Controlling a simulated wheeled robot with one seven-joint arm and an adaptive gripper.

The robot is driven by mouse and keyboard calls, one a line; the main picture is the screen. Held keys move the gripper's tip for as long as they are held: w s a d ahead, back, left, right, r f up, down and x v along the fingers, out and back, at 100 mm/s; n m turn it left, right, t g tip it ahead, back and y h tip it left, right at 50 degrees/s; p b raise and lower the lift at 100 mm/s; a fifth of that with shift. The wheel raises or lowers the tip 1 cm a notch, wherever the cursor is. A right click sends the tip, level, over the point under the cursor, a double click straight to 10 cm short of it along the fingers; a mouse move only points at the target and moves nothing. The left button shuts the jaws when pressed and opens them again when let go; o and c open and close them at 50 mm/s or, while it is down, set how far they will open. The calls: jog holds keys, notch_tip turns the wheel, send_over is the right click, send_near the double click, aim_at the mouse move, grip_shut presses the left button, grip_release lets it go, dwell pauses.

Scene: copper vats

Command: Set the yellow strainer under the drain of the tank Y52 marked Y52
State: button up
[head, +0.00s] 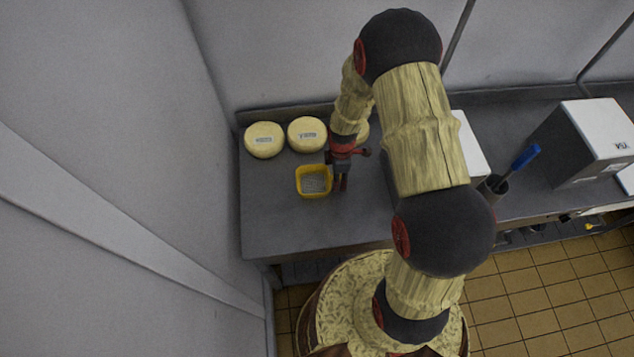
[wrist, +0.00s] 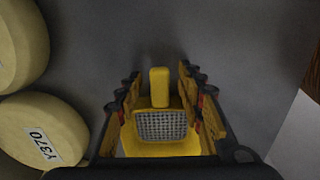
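The yellow strainer (head: 314,195) sits on the grey counter at the left, with a grey mesh in its square frame. In the wrist view the strainer (wrist: 165,148) lies below my gripper (wrist: 160,75), with its short yellow handle (wrist: 159,88) between the two fingers. The fingers stand apart, with a gap on each side of the handle. In the head view my gripper (head: 343,184) points down just right of the strainer. No tank or drain marked Y52 can be made out in either view.
Two pale cheese wheels (head: 264,140) (head: 307,134) with labels stand behind the strainer; one label in the wrist view reads Y370 (wrist: 43,145). A third round shape is partly hidden by my arm. White-topped boxes (head: 595,125) and a blue-handled tool (head: 525,156) are right. The counter's front left is clear.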

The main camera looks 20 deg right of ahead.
jog(key=c, duration=0.4)
grip_shut()
dwell(0.4)
